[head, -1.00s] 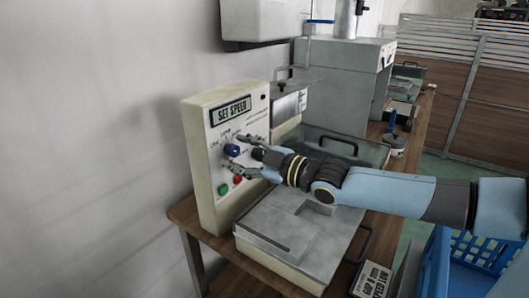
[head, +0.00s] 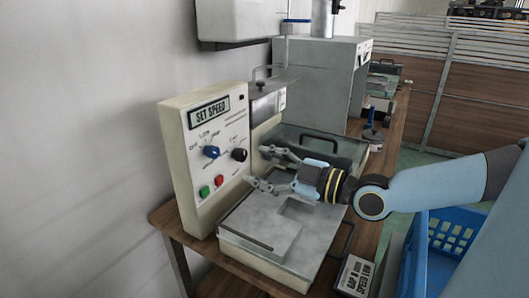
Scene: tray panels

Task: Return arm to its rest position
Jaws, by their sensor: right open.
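My right gripper (head: 262,168) is open and empty. Its fingers point left toward the cream control panel (head: 165,118), apart from the knobs, above the grey metal tray plate (head: 262,232). The right arm (head: 425,188) comes in from the right. The panel has a "SET SPEED" display (head: 209,112), a blue knob (head: 211,152), a black knob (head: 239,155), a green button (head: 204,192) and a red button (head: 219,180). My left gripper is not in view.
A blue crate (head: 440,250) stands at the lower right. A label sign (head: 355,275) lies at the bench's front right. A grey box machine (head: 318,75) stands behind. Wooden partitions (head: 480,110) are at the back right. A white wall (head: 80,120) fills the left.

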